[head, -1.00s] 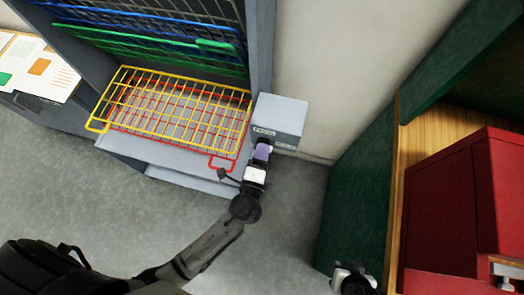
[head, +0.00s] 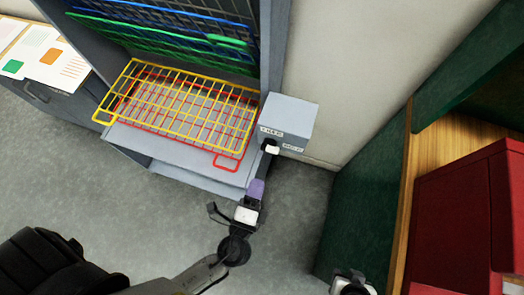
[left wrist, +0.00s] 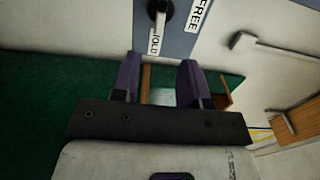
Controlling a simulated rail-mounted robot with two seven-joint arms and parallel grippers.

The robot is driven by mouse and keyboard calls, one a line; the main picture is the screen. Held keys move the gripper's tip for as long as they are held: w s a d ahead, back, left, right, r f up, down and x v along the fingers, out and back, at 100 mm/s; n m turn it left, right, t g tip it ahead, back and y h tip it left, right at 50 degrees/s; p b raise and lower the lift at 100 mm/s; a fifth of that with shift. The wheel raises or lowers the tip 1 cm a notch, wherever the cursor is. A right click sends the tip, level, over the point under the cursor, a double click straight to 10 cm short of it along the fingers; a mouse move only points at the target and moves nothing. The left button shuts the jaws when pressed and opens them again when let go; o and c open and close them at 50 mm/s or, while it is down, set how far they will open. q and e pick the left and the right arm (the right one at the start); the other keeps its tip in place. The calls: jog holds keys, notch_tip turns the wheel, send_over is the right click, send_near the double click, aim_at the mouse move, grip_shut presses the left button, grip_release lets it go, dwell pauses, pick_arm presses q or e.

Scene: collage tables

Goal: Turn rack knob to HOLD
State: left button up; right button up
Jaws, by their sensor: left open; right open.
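The rack knob (head: 271,147) is a dark knob with a white part, on the front of a grey box (head: 290,115) at the rack's right side. In the left wrist view the knob (left wrist: 161,12) is at the top edge, partly cut off. Its pale part points down toward the HOLD label (left wrist: 154,42), whose first letter is unclear; the FREE label (left wrist: 199,14) is to its upper right. My left gripper (head: 256,188) has purple fingers, open and empty, apart from the knob and below it in the picture. My right gripper (head: 350,284) is at the bottom edge, away from the knob.
The grey rack holds a yellow wire shelf (head: 150,110), a red one (head: 228,162) beneath it, and green and blue ones higher up. A green panel (head: 355,205) and a red cabinet (head: 470,215) stand at right. Papers lie on a table at left. Floor before the rack is open.

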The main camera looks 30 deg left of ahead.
pick_arm(q)
jog(key=s, duration=0.3)
jog(key=shift+s+d, duration=0.2)
jog(key=shift+d, duration=0.05)
dwell(0.4)
jog(key=s+a+f+n+g+h, duration=0.2)
jog(key=s+a+f+n+g, duration=0.7)
jog(key=n+g, duration=0.45)
jog(key=w+a+r+h, duration=0.1)
jog(key=w+a+r, duration=0.2)
notch_tip(320, 180, up, 36)
jog(key=p, duration=3.7)
jog(key=shift+r+n+g, duration=0.15)
jog(key=shift+n+g, duration=0.2)
jog(key=shift+n, duration=0.1)
